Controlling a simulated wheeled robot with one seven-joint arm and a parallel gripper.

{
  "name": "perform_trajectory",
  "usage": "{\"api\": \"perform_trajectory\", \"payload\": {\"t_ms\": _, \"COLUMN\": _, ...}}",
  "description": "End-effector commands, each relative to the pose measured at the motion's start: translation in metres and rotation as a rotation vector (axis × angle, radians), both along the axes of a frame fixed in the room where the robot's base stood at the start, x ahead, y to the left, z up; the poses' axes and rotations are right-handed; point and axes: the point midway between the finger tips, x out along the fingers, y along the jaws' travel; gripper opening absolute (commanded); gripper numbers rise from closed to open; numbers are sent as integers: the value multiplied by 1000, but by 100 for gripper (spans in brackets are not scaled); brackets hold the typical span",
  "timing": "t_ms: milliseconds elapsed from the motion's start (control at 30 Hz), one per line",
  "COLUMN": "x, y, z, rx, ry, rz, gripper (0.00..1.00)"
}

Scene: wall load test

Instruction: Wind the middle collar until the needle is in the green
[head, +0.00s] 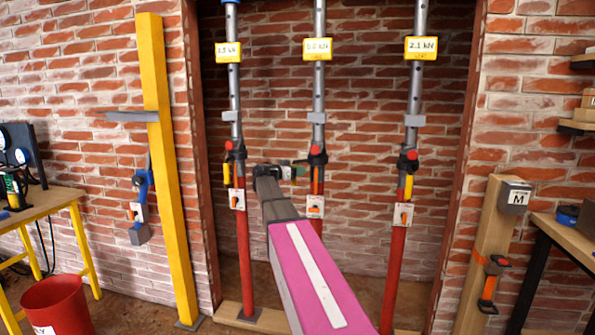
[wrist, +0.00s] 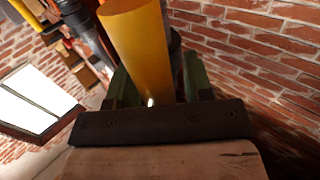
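The middle prop is a grey upper tube (head: 319,90) over a red lower tube, with a white kN label (head: 318,48) whose figure I cannot read surely. Its dark collar (head: 317,151) has a red knob and an orange handle hanging below. A small white plate with an orange mark (head: 315,206) sits lower; no needle or green band is legible. My gripper (head: 300,170) is at the collar's left. In the wrist view, a yellow-orange handle (wrist: 140,45) lies between my green fingers (wrist: 160,85), close to both; I cannot tell whether they clamp it.
Similar props stand at left (head: 235,100) and right (head: 413,100), the right labelled 2.1 kN. A yellow post (head: 165,170) leans left. A red bucket (head: 58,305) and yellow-legged table (head: 45,208) stand at far left. A wooden post (head: 488,240) stands right.

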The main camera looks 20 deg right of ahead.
Motion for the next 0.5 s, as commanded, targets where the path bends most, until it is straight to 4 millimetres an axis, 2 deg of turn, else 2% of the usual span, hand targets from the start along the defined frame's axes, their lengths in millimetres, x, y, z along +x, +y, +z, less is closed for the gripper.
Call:
{"api": "perform_trajectory", "payload": {"t_ms": 33, "x": 0, "y": 0, "z": 0, "rx": 0, "ry": 0, "rz": 0, "gripper": 29}}
{"api": "perform_trajectory", "payload": {"t_ms": 100, "x": 0, "y": 0, "z": 0, "rx": 0, "ry": 0, "rz": 0, "gripper": 6}}
{"api": "perform_trajectory", "payload": {"t_ms": 133, "x": 0, "y": 0, "z": 0, "rx": 0, "ry": 0, "rz": 0, "gripper": 0}}
{"api": "perform_trajectory", "payload": {"t_ms": 500, "x": -7, "y": 0, "z": 0, "rx": 0, "ry": 0, "rz": 43, "gripper": 0}}
